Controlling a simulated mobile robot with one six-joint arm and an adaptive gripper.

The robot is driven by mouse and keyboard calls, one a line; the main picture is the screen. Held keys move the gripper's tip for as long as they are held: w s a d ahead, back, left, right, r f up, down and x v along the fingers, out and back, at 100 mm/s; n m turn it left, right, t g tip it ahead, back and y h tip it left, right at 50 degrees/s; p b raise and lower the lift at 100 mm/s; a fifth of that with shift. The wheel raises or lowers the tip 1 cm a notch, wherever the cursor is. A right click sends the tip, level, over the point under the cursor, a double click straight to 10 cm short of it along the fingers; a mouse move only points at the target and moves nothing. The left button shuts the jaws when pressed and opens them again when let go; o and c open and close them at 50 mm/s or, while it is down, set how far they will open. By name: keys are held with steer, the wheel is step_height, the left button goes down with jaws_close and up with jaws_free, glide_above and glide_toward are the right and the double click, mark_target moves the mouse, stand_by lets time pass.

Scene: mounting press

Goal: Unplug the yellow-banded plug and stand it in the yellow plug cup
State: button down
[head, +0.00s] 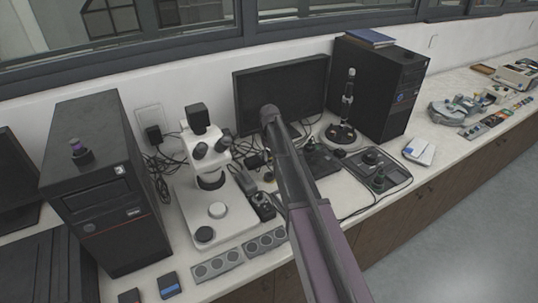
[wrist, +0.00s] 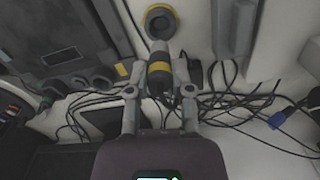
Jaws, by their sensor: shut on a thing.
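In the wrist view my gripper (wrist: 158,64) is shut on the yellow-banded plug (wrist: 160,72), a dark, short cylinder with a yellow band, with one finger on each side. A yellow-ringed round piece (wrist: 160,9) with a dark centre lies just beyond the plug. It may be the yellow plug cup, but I cannot tell for sure. Whether the plug is clear of a socket is also not plain here. In the head view my arm crosses the bench and hides the plug, and I cannot make out my gripper there.
The microscope (head: 205,150) and a black computer tower (head: 103,185) stand at the left. A monitor (head: 281,90) is behind my arm, and another tower (head: 380,85) is at the right. Loose black cables (wrist: 235,103) lie around the gripper in the wrist view.

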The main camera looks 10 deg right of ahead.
mark_target(269, 161)
steer(key=shift+w+f, duration=0.15)
steer(key=shift+f, duration=0.05)
stand_by(0.4)
steer(key=shift+f+b, duration=1.45)
steer(key=shift+b, duration=0.25)
steer(key=shift+f+b, duration=2.5)
steer(key=shift+f, duration=0.05)
stand_by(1.2)
steer(key=shift+c, duration=2.2)
jaws_free()
steer(key=o, duration=0.4)
steer(key=shift+o, duration=0.2)
steer(key=shift+w, duration=0.1)
steer(key=shift+r, duration=0.1)
step_height(269, 161, up, 7)
steer(key=p, duration=0.7)
steer(key=shift+r+p, duration=0.2)
steer(key=shift+p, duration=0.1)
